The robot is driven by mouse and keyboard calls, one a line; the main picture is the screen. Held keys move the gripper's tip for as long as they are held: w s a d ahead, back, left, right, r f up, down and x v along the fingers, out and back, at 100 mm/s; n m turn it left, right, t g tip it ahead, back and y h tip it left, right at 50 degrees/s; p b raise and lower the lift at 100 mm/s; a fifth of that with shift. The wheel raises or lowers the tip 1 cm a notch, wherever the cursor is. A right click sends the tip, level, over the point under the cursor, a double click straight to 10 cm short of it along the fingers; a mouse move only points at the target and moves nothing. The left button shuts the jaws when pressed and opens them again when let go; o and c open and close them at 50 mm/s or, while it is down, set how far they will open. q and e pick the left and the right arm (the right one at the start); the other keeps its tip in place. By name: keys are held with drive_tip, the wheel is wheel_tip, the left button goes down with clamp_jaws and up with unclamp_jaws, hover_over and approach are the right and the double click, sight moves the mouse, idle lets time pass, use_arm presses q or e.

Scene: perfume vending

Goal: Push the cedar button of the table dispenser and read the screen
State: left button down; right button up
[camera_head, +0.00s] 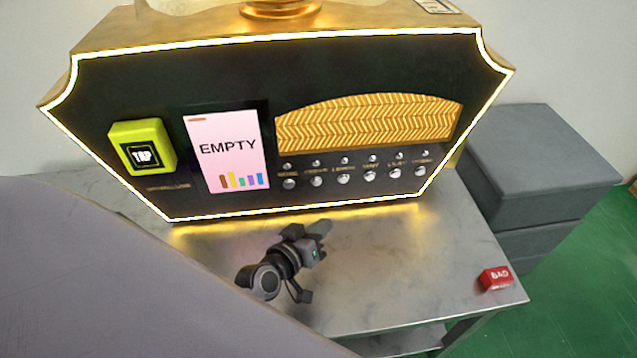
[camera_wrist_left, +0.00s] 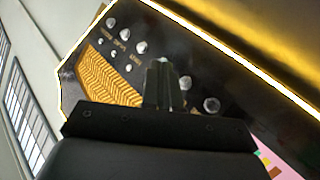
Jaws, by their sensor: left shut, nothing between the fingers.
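The dispenser (camera_head: 380,70) is a black panel with a glowing edge on a grey table. Its pink screen (camera_head: 228,150) reads "EMPTY" above several coloured bars. A row of round silver buttons runs below the gold grille (camera_head: 365,125); their labels are small and blurred. The second button from the screen (camera_head: 316,181) has a label that may read cedar. My left gripper (camera_head: 322,228) is shut and empty, in front of and below the row. In the left wrist view its fingertips (camera_wrist_left: 165,72) overlap the row and hide part of it; contact cannot be told. My right gripper is not shown.
A red "BAD" block (camera_head: 495,279) sits at the table's right edge. The tabletop (camera_head: 420,260) between is clear. A grey drawer cabinet (camera_head: 545,160) stands at right.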

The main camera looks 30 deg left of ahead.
sight(317, 182)
use_arm(q)
drive_tip(key=w+a+b, duration=0.3)
drive_tip(key=w+a, duration=0.2)
drive_tip(key=w, duration=0.2)
idle(0.4)
drive_tip(key=shift+a, duration=0.1)
idle(0.6)
idle(1.1)
drive_tip(key=shift+w+a, duration=0.1)
drive_tip(key=shift+w+a, duration=0.15)
drive_tip(key=shift+w, duration=0.1)
